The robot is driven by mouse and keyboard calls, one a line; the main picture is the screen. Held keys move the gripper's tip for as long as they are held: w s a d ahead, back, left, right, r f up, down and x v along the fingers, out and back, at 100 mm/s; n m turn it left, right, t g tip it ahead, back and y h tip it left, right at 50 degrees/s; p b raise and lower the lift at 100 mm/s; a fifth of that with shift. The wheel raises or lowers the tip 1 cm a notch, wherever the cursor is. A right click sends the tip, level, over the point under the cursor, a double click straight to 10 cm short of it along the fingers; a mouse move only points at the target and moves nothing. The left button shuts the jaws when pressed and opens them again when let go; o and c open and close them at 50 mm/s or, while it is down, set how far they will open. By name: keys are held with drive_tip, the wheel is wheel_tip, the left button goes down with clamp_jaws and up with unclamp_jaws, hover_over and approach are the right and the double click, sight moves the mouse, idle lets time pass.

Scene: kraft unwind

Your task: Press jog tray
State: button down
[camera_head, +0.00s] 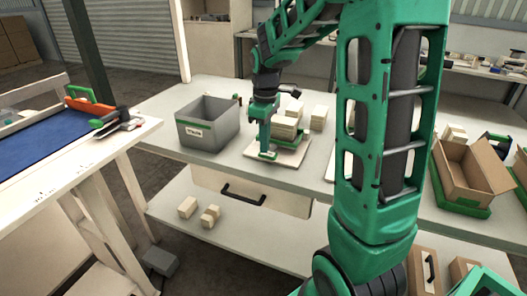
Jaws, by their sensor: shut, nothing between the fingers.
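A flat, pale board that looks like the jog tray (292,157) lies on the grey bench top. A stack of cream blocks or card (287,124) stands at its back, partly hidden by my arm. My gripper (268,155) points down over the front part of the tray, in front of the stack. It is shut with nothing in it.
A grey labelled bin (207,136) stands left of the tray. Another cream stack (319,117) is behind right. An open cardboard box (470,168) is at right. A blue-topped table (45,140) is at left. My arm hides the bench's middle.

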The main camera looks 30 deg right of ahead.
wheel_tip(320, 180, up, 10)
drive_tip(key=shift+s+a, duration=0.25)
drive_tip(key=shift+a, duration=0.1)
drive_tip(key=shift+r, duration=0.1)
idle(0.9)
drive_tip(key=s+f+m, duration=0.3)
drive_tip(key=s+m, duration=0.1)
drive_tip(key=s, duration=0.5)
drive_tip(key=s+d+f+m, duration=0.1)
drive_tip(key=s+m, duration=0.3)
drive_tip(key=s, duration=0.5)
drive_tip(key=s+f+m, duration=0.4)
drive_tip(key=s+m, duration=0.1)
drive_tip(key=s, duration=0.4)
drive_tip(key=shift+d+f, duration=0.25)
drive_tip(key=shift+f, duration=0.1)
